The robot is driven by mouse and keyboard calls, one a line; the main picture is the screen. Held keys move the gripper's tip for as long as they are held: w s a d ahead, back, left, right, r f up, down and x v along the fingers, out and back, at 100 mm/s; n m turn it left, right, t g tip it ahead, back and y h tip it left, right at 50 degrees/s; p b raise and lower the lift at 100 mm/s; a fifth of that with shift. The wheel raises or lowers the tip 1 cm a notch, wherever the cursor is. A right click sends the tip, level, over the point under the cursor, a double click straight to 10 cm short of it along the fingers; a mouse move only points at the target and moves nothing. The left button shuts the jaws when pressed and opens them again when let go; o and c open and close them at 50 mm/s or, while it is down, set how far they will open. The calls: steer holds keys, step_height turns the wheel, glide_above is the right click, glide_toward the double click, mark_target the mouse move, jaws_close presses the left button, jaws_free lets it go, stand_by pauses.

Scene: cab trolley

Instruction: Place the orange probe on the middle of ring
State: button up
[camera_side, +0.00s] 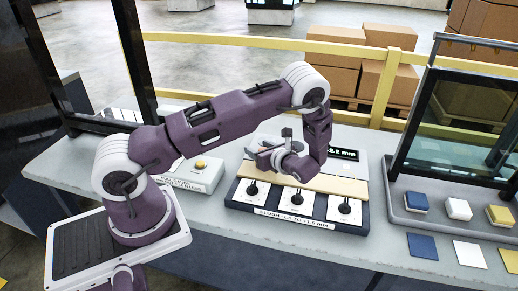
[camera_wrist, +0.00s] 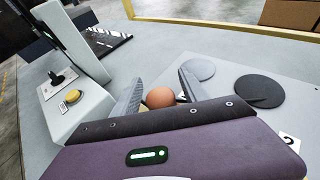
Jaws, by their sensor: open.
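In the wrist view the orange probe (camera_wrist: 160,97) shows as a round orange top between the two fingers of my gripper (camera_wrist: 160,88). The fingers stand apart, one on each side of it; whether either touches it I cannot tell. In the side view my gripper (camera_side: 276,146) is low over the back of the gauge panel, and the probe is hidden there. I cannot make out a clear ring. A grey disc (camera_wrist: 200,68) and a dark disc (camera_wrist: 262,90) lie on the pale surface to the right of the probe in the wrist view.
The panel (camera_side: 240,208) holds white plates with black knobs and a tan bar (camera_side: 335,185). A display (camera_side: 343,154) reads about -2.2 mm. A box with a yellow button (camera_side: 200,164) stands left. Right are a tray (camera_side: 440,222) with coloured blocks, a glass frame and flat squares.

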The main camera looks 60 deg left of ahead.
steer(key=v, duration=1.1)
steer(key=shift+d+r, duration=0.25)
steer(key=shift+d, duration=0.1)
steer(key=s+d+r+n+t+h, duration=0.2)
steer(key=s+d+r+n+h, duration=0.4)
steer(key=s+r+n, duration=0.3)
steer(key=s+d+r+n+t+h, duration=0.3)
steer(key=s+d+r+n+h, duration=0.4)
steer(key=s+r, duration=0.6)
steer(key=shift+s+d+r+n+t+h, duration=0.35)
steer(key=shift+r+n+h, duration=0.2)
steer(key=shift+n, duration=0.45)
